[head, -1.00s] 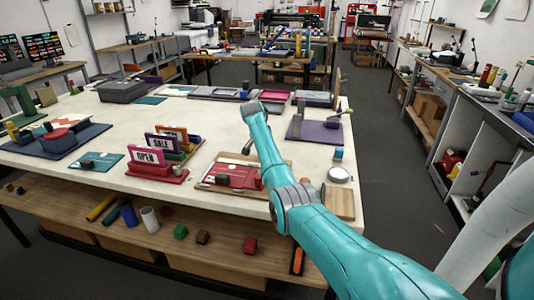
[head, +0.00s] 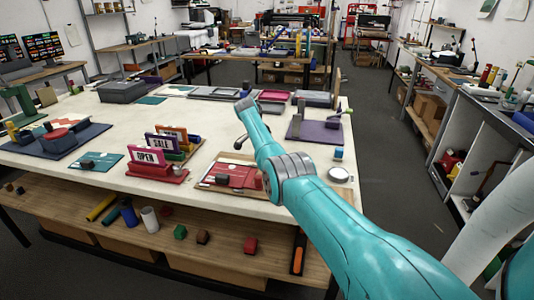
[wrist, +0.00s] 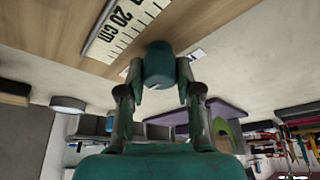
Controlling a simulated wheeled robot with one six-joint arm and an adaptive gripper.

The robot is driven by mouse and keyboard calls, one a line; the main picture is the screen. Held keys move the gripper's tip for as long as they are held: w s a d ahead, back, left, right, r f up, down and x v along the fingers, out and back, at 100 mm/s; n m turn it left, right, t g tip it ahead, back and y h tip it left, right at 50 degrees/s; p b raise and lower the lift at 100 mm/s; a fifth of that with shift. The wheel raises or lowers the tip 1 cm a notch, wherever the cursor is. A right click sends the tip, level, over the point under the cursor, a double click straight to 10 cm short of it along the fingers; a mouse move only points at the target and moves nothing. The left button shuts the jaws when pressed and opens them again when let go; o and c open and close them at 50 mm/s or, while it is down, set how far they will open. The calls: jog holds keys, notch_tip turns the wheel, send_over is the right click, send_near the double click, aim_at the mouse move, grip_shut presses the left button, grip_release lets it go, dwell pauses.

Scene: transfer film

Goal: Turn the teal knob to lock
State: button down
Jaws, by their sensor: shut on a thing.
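The teal knob (wrist: 158,66) is a rounded block in the upper middle of the wrist view. My gripper (wrist: 159,86) has one finger on each side of it and is shut on it. The knob is in front of a wooden board (wrist: 67,30) bearing a white ruler strip (wrist: 122,22) marked "20 cm". How far the knob is turned cannot be told. In the head view my teal arm reaches over the front right of the table, and I cannot make out the knob or fingertips there.
In the head view a red board (head: 245,173) lies left of my arm, with OPEN (head: 157,173) and SALE signs farther left. A white round disc (head: 339,174) is right of my arm. A purple mat (head: 325,134) lies behind. The pale tabletop (head: 215,128) has bare room at centre.

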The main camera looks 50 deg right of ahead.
jog(key=c, duration=0.8)
grip_release()
jog(key=v, duration=1.2)
